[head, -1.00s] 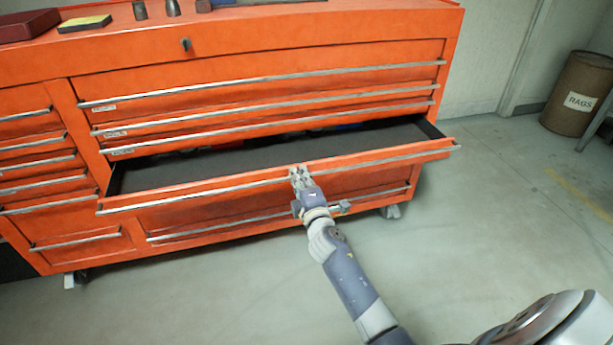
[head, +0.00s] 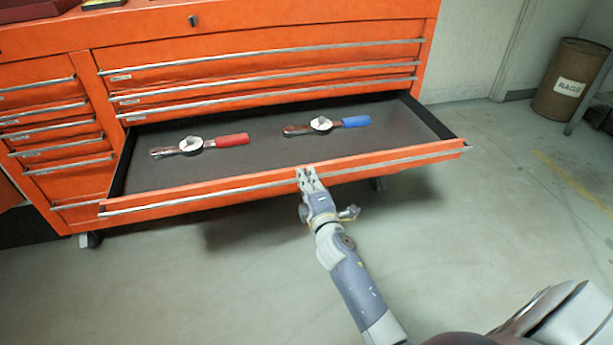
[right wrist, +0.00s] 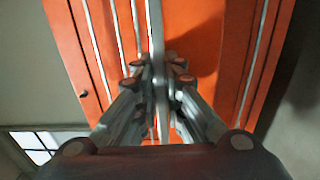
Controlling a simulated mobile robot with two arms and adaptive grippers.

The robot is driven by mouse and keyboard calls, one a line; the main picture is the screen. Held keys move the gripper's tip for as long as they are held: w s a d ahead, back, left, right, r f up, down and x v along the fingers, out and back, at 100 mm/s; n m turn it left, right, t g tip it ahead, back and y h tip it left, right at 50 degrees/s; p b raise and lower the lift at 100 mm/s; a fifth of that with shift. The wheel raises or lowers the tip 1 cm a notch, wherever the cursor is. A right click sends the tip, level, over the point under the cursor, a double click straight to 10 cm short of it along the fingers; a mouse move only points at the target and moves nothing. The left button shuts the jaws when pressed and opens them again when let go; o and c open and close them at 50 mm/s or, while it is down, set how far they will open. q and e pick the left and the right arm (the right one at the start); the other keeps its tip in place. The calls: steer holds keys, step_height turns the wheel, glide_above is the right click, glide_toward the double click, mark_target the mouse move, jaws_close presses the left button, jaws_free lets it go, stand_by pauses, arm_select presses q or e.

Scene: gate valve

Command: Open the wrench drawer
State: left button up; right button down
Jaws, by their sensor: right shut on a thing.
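The wrench drawer (head: 225,198) is pulled well out of the orange tool chest (head: 250,37). Its dark bed holds a wrench with a red handle (head: 232,140) on the left and a wrench with a blue handle (head: 356,122) to the right of it. My right gripper (head: 307,176) is shut on the drawer's silver handle bar, near the middle of its front. In the right wrist view the fingers (right wrist: 159,75) close on both sides of the bar (right wrist: 157,35). My left gripper is not in view.
Several shut drawers (head: 265,68) lie above the open one, and more stand in a column (head: 55,135) at left. A rags bin (head: 568,80) stands at the far right. The grey floor (head: 480,235) in front and to the right is clear.

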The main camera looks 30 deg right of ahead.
stand_by(0.3)
steer(key=c, duration=2)
jaws_free()
steer(key=shift+o, duration=0.2)
steer(key=v, duration=1.2)
